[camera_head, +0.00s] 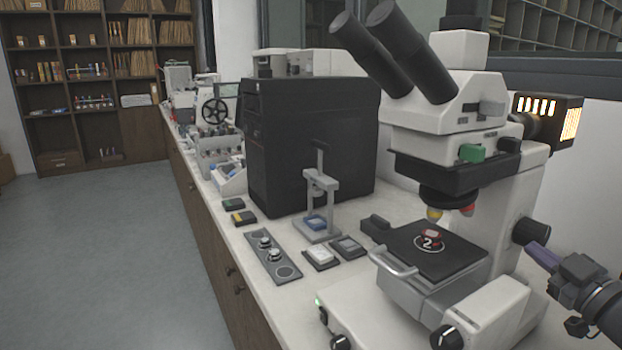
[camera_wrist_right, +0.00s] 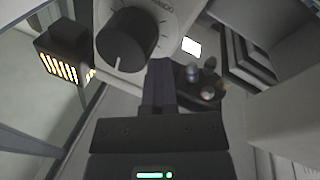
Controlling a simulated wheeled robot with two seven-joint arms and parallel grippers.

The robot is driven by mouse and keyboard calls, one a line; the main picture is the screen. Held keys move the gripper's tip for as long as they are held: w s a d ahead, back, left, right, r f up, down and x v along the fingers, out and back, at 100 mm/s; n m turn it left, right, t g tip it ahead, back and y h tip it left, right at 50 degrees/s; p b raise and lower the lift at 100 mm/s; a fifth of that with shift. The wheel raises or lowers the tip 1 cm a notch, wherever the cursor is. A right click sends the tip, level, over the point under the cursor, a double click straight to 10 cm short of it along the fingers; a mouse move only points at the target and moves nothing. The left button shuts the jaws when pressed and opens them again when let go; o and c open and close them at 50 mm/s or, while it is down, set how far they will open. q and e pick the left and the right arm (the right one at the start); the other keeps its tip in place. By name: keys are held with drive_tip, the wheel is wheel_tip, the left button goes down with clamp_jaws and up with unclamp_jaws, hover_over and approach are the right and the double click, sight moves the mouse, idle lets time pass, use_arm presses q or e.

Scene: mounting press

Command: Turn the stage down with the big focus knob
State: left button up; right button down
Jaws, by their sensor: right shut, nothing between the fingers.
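The white microscope (camera_head: 505,210) stands at the right of the bench in the head view. Its black stage (camera_head: 455,258) carries a small red-topped piece (camera_head: 432,236) on a round mark with a "2". The big focus knob (camera_head: 530,231) is a black disc on the microscope's right side. In the right wrist view the knob (camera_wrist_right: 124,42) shows a pale pointer line and a printed dial around it. My right gripper (camera_head: 535,252) is shut and empty, its fingertips (camera_wrist_right: 160,68) close beside the knob's rim. I cannot tell whether they touch it. My left gripper is out of view.
A lit lamp housing (camera_head: 550,115) sticks out behind the microscope, above my right arm. Smaller knobs (camera_head: 446,338) sit on the microscope's base front. A small hand press (camera_head: 320,205) and a dark box (camera_head: 310,140) stand left of it. The floor at left is clear.

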drive_tip(key=shift+w+d+f, duration=0.1)
drive_tip(key=shift+d+f, duration=0.05)
drive_tip(key=shift+f, duration=0.25)
drive_tip(key=shift+w+d+f, duration=0.25)
drive_tip(key=shift+d+f, duration=0.25)
drive_tip(key=shift+f, duration=0.3)
idle(0.3)
